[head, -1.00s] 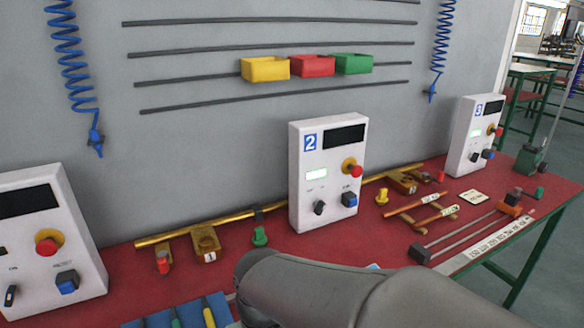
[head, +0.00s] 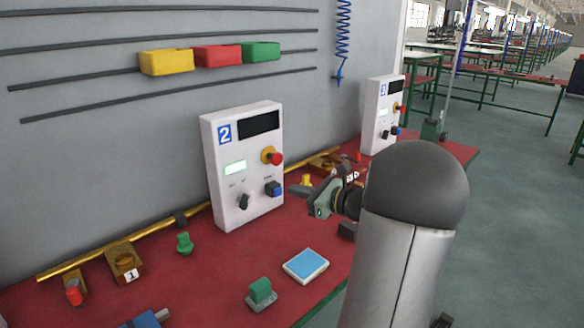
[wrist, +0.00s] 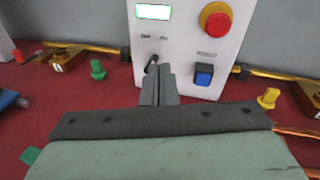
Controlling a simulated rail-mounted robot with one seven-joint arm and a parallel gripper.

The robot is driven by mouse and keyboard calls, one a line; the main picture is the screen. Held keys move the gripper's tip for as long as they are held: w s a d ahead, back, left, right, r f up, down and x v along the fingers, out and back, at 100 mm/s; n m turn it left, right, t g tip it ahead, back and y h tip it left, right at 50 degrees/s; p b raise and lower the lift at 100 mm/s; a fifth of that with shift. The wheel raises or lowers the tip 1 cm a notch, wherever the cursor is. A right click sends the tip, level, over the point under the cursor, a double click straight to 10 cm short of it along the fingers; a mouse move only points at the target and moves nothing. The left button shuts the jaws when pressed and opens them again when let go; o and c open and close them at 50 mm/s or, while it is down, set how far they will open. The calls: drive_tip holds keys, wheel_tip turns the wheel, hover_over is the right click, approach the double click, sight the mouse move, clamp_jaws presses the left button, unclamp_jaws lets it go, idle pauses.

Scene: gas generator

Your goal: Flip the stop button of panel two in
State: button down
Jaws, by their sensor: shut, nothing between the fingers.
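Panel two (head: 240,185) is a white upright box with a blue "2" label, a dark display and a lit green screen. Its red stop button (head: 276,158) sits on a yellow collar at the upper right of its lower half. In the wrist view the stop button (wrist: 215,23) is at the upper right, standing out from the panel face (wrist: 175,25). My gripper (head: 294,189) is in front of the panel, to the right of the blue button in the head view. In the wrist view my gripper (wrist: 166,72) is shut and empty, below the stop button and apart from it.
Panel two also has a blue button (wrist: 203,74) and a black knob (wrist: 152,64). Panel three (head: 382,115) stands further right. A brass pipe (head: 110,245) runs along the back of the red table. A blue-topped pad (head: 306,265) and a green block (head: 261,290) lie in front.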

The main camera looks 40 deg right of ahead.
sight(280, 160)
drive_tip(key=s+d+r+m+t+h, duration=0.1)
drive_tip(key=s+d+m+t+h, duration=0.1)
drive_tip(key=d, duration=0.5)
drive_tip(key=shift+s+d+m+h, duration=0.25)
drive_tip(key=shift+m+h, duration=0.25)
drive_tip(key=shift+m, duration=0.2)
drive_tip(key=w, duration=0.4)
drive_tip(key=w+a+p, duration=0.1)
drive_tip(key=w, duration=0.4)
drive_tip(key=w+a, duration=0.1)
drive_tip(key=w, duration=0.4)
drive_tip(key=shift+r+p, duration=0.25)
drive_tip(key=shift+p, duration=0.1)
